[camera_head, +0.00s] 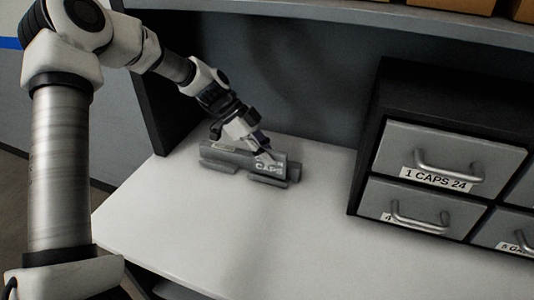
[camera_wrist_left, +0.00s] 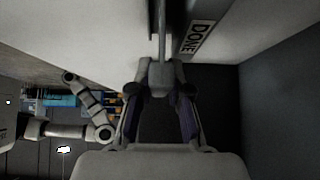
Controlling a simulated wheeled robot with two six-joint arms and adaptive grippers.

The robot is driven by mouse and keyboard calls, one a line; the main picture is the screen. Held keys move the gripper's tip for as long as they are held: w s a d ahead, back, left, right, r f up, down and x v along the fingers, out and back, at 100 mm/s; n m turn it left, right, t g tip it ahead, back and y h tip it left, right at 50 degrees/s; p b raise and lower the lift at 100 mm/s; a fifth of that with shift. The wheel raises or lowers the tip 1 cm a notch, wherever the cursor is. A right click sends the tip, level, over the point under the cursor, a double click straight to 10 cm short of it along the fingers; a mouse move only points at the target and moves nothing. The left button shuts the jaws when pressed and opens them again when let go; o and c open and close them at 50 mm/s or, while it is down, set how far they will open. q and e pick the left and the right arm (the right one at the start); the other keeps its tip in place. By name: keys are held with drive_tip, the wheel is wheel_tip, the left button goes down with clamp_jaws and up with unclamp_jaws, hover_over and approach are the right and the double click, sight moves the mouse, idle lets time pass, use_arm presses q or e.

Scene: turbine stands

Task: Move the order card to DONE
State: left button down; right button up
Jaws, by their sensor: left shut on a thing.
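The order card (camera_head: 268,167), grey with "CAPS" lettering, stands at a low grey rack on the white worktop. My left gripper (camera_head: 262,148) reaches down to the card's top edge and is shut on it. In the left wrist view the dark finger pads of the left gripper (camera_wrist_left: 160,80) close around the card, seen nearly edge-on (camera_wrist_left: 162,35). A DONE label (camera_wrist_left: 200,37) shows on the rack close beside it. Whether the card's lower edge rests in a slot is hidden. My right gripper is not clearly visible.
A dark cabinet with labelled drawers (camera_head: 427,178) stands at the right of the worktop (camera_head: 260,240). A grey back panel (camera_head: 310,80) is behind the rack, and a shelf (camera_head: 380,22) runs above. The worktop's front is clear.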

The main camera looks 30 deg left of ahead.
use_arm(q)
drive_tip(key=shift+s+d+f, duration=0.1)
drive_tip(key=shift+s+f, duration=0.1)
drive_tip(key=shift+f, duration=0.3)
drive_tip(key=c, duration=1)
unclamp_jaws()
drive_tip(key=shift+c, duration=0.2)
drive_tip(key=shift+w, duration=0.15)
drive_tip(key=shift+w+r+p, duration=0.1)
drive_tip(key=shift+r+p, duration=1.9)
drive_tip(key=shift+r, duration=1.75)
